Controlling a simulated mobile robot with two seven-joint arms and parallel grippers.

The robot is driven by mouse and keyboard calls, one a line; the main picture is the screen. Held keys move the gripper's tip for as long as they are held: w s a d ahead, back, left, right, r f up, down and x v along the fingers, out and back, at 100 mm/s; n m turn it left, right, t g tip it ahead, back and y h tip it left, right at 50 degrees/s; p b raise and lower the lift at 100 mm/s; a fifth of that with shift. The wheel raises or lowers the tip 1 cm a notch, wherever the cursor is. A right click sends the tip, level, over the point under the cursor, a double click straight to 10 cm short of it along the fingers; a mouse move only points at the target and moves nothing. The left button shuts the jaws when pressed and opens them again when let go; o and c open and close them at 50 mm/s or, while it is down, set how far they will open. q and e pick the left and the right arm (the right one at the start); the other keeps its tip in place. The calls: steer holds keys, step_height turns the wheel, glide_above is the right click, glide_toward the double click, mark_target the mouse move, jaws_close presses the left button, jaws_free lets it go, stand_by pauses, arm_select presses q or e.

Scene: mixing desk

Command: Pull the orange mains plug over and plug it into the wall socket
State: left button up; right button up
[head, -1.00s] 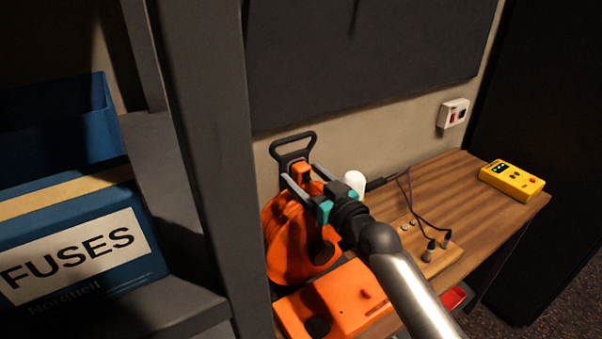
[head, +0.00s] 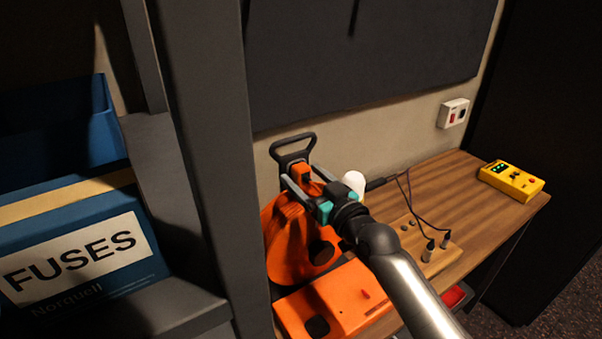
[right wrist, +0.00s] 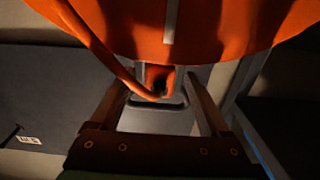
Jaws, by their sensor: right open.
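The orange mains plug (head: 301,174) is a small block with a dark opening, at the top of the orange cable reel below its black handle. In the right wrist view the plug (right wrist: 157,80) lies between and beyond my finger ends, with an orange cable curving from it. My right gripper (head: 304,178) is open around the plug's area; gaps show on both sides in the wrist view, so it is not gripped. The white wall socket (head: 453,114), with a red switch, is on the wall at the right. My left gripper is not in view.
The reel (head: 287,240) stands at the desk's left end behind an orange box (head: 340,300). A yellow meter (head: 511,181) and a wooden block (head: 436,262) with cables are on the wooden desk (head: 465,190). A grey post (head: 205,150) and a blue FUSES bin (head: 140,270) are at left.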

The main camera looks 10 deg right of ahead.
mark_target(306, 178)
steer(key=shift+c, duration=0.3)
jaws_close()
stand_by(0.5)
steer(key=shift+s+d, duration=0.1)
steer(key=shift+s, duration=0.05)
steer(key=shift+p+v, duration=1.4)
steer(key=shift+v, duration=1.45)
